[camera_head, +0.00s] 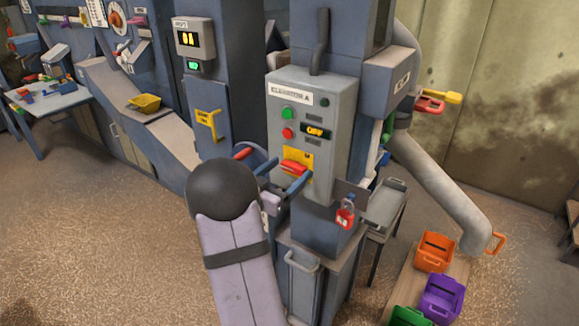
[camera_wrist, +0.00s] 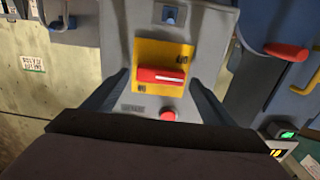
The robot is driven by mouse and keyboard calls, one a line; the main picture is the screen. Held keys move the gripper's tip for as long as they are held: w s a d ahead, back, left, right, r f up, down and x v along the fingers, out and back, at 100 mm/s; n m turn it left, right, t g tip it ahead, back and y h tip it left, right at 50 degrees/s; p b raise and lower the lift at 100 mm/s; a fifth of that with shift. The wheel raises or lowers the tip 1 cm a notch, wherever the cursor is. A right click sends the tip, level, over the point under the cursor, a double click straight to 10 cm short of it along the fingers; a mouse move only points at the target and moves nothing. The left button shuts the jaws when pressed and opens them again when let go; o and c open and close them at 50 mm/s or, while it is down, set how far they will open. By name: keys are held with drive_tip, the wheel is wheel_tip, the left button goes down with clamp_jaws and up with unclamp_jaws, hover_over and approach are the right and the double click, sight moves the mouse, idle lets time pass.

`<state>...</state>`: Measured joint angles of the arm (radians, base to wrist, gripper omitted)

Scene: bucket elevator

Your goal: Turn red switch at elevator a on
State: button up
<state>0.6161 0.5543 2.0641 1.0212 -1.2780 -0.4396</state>
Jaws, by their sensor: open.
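The red switch (camera_head: 294,168) sits on a yellow plate (camera_head: 306,155) low on the grey box labelled Elevator A (camera_head: 341,115). The box's small display (camera_head: 316,131) appears to read OFF. In the wrist view the switch (camera_wrist: 160,76) is a red bar with a white line, lying roughly across the yellow plate (camera_wrist: 150,52). The plate's small labels are too blurred to read surely. My gripper (camera_wrist: 163,82) is open, its dark fingers at either side of the switch, with gaps visible. In the head view my gripper (camera_head: 280,180) is close in front of the plate, partly hidden by my arm.
A green button (camera_head: 288,113) and a red button (camera_head: 288,132) are on the same box, above the plate. A red padlock (camera_head: 345,214) hangs below right. A red-handled lever (camera_head: 242,153) and a yellow handle (camera_head: 210,124) are to the left. Coloured bins (camera_head: 435,252) stand lower right.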

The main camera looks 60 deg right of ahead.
drive_tip(key=shift+d, duration=0.55)
drive_tip(key=c, duration=1.1)
drive_tip(key=shift+o, duration=0.2)
